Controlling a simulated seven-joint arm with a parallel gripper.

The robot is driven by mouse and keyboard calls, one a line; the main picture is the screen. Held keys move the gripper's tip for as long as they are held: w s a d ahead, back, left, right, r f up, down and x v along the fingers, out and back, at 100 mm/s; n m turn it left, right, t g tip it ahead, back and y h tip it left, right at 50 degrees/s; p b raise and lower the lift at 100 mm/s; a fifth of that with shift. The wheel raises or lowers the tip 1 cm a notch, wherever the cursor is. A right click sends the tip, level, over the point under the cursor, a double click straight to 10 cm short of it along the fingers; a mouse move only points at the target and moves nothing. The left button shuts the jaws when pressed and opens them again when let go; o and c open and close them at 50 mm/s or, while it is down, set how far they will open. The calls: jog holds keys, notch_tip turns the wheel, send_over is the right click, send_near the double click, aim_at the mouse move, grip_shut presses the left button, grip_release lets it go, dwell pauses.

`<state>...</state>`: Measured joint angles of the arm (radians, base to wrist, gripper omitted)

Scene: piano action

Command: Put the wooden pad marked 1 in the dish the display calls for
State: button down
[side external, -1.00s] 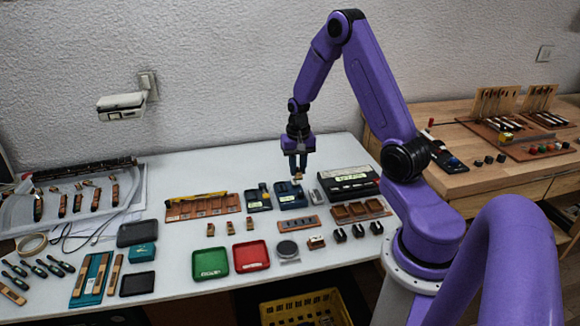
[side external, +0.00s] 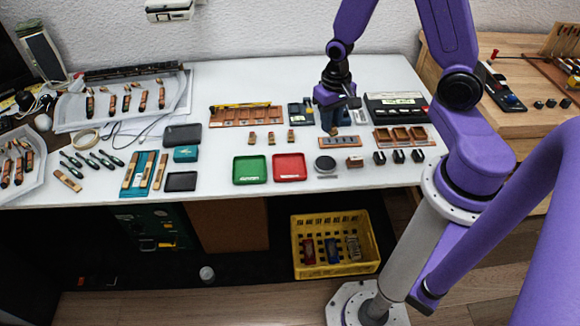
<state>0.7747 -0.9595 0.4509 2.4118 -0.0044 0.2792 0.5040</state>
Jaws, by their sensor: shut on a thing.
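My gripper (side external: 334,120) points down over the back right of the white table, shut on a small wooden pad (side external: 333,131). The pad hangs above the table, close to a flat slotted wooden strip (side external: 340,142). Its mark is too small to read. A green dish (side external: 250,170) and a red dish (side external: 289,167) lie side by side at the table's front, left of my gripper, both empty. A black device with a pale display (side external: 397,99) stands at the back right; its text is unreadable. A blue device behind my gripper is mostly hidden.
Three small wooden pieces (side external: 271,138) stand behind the dishes. A compartmented wooden tray (side external: 402,137) is farther right. A yellow crate (side external: 301,249) is below the table.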

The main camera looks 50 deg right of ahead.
jog(key=s+a+n, duration=0.4)
jog(key=s+a, duration=0.2)
jog(key=a, duration=0.1)
send_over(289, 169)
jog(key=f, duration=0.9)
jog(key=shift+s+d+f, duration=0.1)
jog(key=shift+s+f, duration=0.15)
jog(key=shift+f, duration=0.15)
jog(key=shift+w+f, duration=0.15)
jog(key=shift+f, duration=0.05)
jog(key=shift+w+f, duration=0.15)
jog(key=shift+f, duration=1.55)
jog(key=shift+f, duration=0.1)
jog(key=c, duration=1)
grip_release()
